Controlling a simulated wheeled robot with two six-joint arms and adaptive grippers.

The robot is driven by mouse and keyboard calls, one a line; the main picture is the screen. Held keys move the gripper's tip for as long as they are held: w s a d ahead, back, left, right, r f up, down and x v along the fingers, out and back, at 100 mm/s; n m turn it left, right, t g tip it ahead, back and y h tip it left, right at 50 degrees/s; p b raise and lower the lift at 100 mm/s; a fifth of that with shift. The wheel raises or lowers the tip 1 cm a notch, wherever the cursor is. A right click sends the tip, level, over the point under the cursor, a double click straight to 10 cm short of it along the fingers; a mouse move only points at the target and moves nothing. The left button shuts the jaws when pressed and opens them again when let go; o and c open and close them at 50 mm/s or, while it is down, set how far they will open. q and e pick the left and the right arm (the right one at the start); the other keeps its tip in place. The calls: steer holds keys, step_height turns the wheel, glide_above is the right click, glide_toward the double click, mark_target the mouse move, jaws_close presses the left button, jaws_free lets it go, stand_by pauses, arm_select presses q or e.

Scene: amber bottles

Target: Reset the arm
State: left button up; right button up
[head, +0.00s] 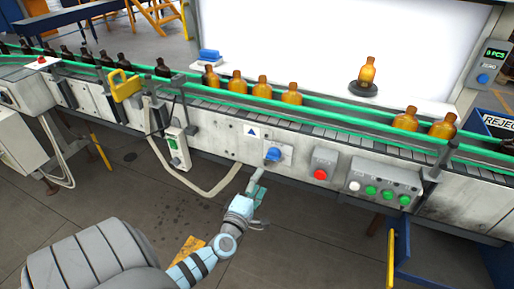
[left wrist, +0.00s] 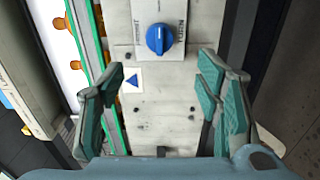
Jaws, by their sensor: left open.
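My left gripper (head: 257,187) is in front of the conveyor's side panel, just below a blue rotary knob (head: 273,154). In the left wrist view its two teal-padded fingers (left wrist: 165,92) stand wide apart with nothing between them. The blue knob (left wrist: 160,39) on its pale plate shows beyond the fingertips, apart from them. My left arm comes up from the lower left of the head view. My right gripper is not in view.
Several amber bottles (head: 263,87) stand on the conveyor between green rails (head: 330,111). One bottle (head: 367,72) stands on a dark round disc behind. A red button (head: 320,174) and a panel of white and green buttons (head: 380,190) are right of the knob. A yellow handle (head: 124,85) is left.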

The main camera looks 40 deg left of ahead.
arm_select(q)
steer(key=shift+s+d, duration=0.1)
steer(key=shift+s, duration=0.15)
stand_by(0.3)
steer(key=s+d+f+m+g+h, duration=0.25)
steer(key=s+f+m, duration=0.2)
steer(key=f, duration=0.45)
steer(key=s+d+f+m+g+h, duration=0.1)
steer(key=s+f+m+g, duration=0.25)
steer(key=f+m, duration=0.4)
steer(key=s+d+f+m+g+h, duration=0.15)
steer(key=s+f+m, duration=0.3)
steer(key=f, duration=0.65)
steer(key=s+d+f+m+g, duration=0.1)
steer(key=s+f, duration=0.3)
steer(key=s, duration=0.4)
steer(key=s+d+f+m+g, duration=0.2)
steer(key=s+d+f+g, duration=0.1)
steer(key=s, duration=0.6)
steer(key=s+d+f+m+g, duration=0.2)
steer(key=s+f+g, duration=0.2)
steer(key=s, duration=0.5)
steer(key=shift+f, duration=0.6)
